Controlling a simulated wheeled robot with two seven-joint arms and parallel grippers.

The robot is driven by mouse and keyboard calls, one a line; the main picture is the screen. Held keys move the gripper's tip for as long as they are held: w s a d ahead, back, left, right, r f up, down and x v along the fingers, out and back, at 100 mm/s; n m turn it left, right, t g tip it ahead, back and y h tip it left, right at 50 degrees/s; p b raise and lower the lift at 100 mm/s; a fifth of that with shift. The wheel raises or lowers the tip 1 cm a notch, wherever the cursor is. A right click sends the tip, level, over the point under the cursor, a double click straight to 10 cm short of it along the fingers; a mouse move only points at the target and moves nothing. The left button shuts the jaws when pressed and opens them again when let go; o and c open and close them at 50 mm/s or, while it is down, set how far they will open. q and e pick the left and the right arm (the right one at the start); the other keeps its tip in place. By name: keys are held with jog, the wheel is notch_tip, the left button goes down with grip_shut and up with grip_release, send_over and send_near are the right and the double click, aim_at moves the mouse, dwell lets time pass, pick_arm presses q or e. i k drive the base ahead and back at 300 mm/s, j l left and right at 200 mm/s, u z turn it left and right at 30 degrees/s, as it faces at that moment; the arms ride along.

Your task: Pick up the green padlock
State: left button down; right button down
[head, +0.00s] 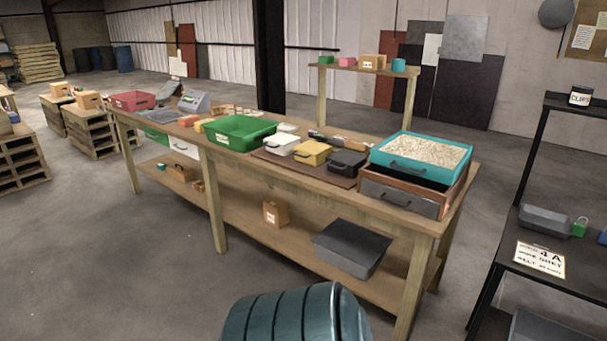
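The green padlock (579,227) stands on the dark shelf unit at the right edge of the head view. A grey box (545,221) is just left of it, and a blue item (603,237), cut off by the picture edge, is to its right. Neither of my grippers shows in the head view.
A white sign (540,260) lies in front of the padlock on the dark shelf (510,250). A long wooden workbench (240,185) with trays and boxes fills the middle. Open floor lies between bench and shelf.

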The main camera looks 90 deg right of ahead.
aim_at(579, 230)
jog(key=z, duration=4.4)
jog(key=i+l+u, duration=0.1)
jog(key=i+l, duration=0.3)
jog(key=i, duration=0.25)
jog(key=i+l, duration=0.45)
jog(key=i, duration=0.2)
jog(key=i+l+u, duration=0.15)
jog(key=i+l, duration=0.3)
jog(key=i, duration=0.2)
